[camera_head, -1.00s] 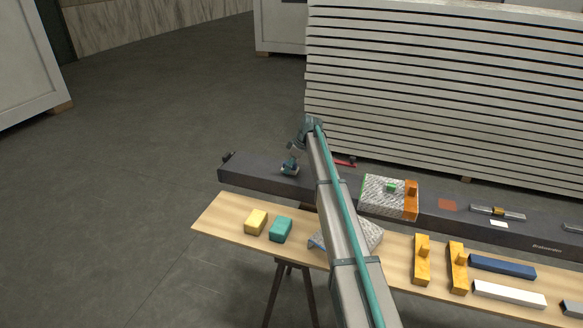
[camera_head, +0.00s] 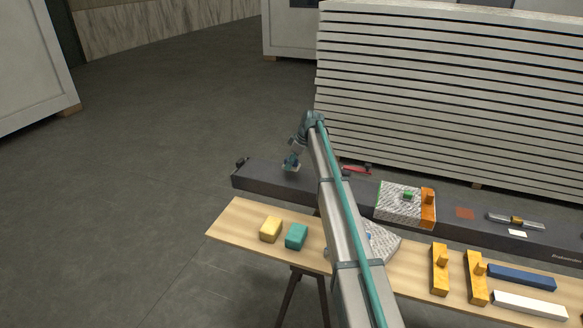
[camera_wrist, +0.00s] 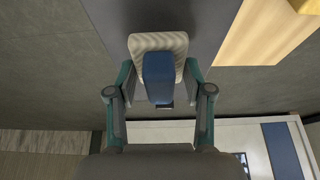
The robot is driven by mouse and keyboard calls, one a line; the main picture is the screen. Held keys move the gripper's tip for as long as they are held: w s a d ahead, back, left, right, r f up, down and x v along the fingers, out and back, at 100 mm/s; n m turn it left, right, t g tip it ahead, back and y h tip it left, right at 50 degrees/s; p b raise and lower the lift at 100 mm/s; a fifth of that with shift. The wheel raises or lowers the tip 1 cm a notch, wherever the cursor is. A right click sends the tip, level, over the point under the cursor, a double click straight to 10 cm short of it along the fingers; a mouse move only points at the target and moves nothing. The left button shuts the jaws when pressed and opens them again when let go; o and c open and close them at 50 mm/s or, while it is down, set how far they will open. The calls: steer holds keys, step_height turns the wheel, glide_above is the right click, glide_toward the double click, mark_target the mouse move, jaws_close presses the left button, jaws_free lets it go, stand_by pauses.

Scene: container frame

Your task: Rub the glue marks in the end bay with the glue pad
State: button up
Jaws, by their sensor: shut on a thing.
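My gripper (camera_wrist: 160,95) is shut on the blue handle (camera_wrist: 159,78) of a pad with a pale ribbed face (camera_wrist: 158,42), which I take as the glue pad. In the head view my gripper (camera_head: 291,166) is low over the left end of the long dark beam (camera_head: 262,180). The beam also shows behind the pad in the wrist view (camera_wrist: 212,25). I cannot tell whether the pad touches the beam. I make out no glue marks at this end; the pad, gripper and arm cover part of it.
A wooden bench (camera_head: 235,222) in front holds yellow (camera_head: 271,229) and teal (camera_head: 296,236) blocks and orange pieces (camera_head: 440,268). A speckled block (camera_head: 398,203) with an orange end sits on the beam. A stack of white panels (camera_head: 450,90) stands behind; floor at left is clear.

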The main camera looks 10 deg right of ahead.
steer(key=shift+w+r+p, duration=0.1)
steer(key=shift+r+p, duration=0.4)
steer(key=shift+r, duration=1.75)
steer(key=shift+f, duration=0.1)
